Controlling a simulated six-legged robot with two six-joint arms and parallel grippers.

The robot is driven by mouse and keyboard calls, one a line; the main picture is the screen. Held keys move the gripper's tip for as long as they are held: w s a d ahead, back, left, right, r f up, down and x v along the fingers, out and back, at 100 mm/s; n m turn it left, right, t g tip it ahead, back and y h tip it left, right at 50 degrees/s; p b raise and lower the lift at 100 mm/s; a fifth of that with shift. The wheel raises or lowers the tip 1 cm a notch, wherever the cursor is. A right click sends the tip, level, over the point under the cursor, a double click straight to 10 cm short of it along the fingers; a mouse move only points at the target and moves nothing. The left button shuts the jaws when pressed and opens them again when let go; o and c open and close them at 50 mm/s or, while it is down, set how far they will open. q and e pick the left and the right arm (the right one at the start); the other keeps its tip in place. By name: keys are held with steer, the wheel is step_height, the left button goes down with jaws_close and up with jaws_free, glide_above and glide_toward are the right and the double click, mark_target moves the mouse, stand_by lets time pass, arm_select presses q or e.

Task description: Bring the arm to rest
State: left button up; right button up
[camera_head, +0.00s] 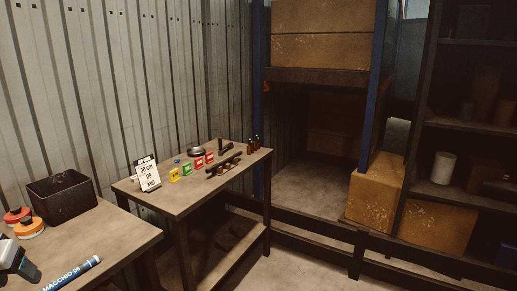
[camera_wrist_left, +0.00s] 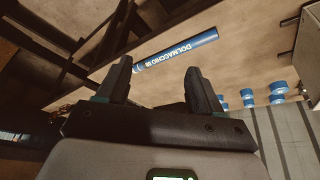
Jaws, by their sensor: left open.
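My left gripper (camera_head: 24,268) shows in part at the lower left corner of the head view, above the near table. In the left wrist view its two dark fingers (camera_wrist_left: 158,88) stand wide apart with nothing between them. A blue tube with white lettering (camera_head: 70,273) lies on the near table, to the right of the gripper. It also shows in the left wrist view (camera_wrist_left: 178,48), beyond the fingertips and apart from them. My right gripper is not in view.
The near table (camera_head: 110,236) holds a black bin (camera_head: 62,203) and orange-and-white round containers (camera_head: 29,228). The second table (camera_head: 195,195) carries a sign (camera_head: 147,172), coloured tags (camera_head: 190,167) and dark tools. Shelves with boxes (camera_head: 375,190) stand right. Several blue-capped items (camera_wrist_left: 278,87) show in the wrist view.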

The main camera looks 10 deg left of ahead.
arm_select(q)
steer(key=w+d+f+m+h, duration=0.1)
steer(key=w+d+f, duration=0.35)
steer(key=f, duration=0.35)
steer(key=w+d+f+h, duration=0.1)
steer(key=w+d+f, duration=0.2)
steer(key=d+f, duration=0.35)
steer(key=d+f+g+h, duration=0.1)
steer(key=d+f+h, duration=0.1)
steer(key=d+f, duration=1.15)
steer(key=s+d+f+g, duration=0.1)
steer(key=s+d+f, duration=0.5)
steer(key=s+d, duration=0.3)
steer(key=s+d+f+m+g+h, duration=0.1)
steer(key=s+d+f, duration=0.6)
steer(key=s+d, duration=0.3)
steer(key=shift+s+g+h, duration=0.3)
steer(key=shift+s+g, duration=0.1)
steer(key=shift+s, duration=0.15)
steer(key=shift+d, duration=0.1)
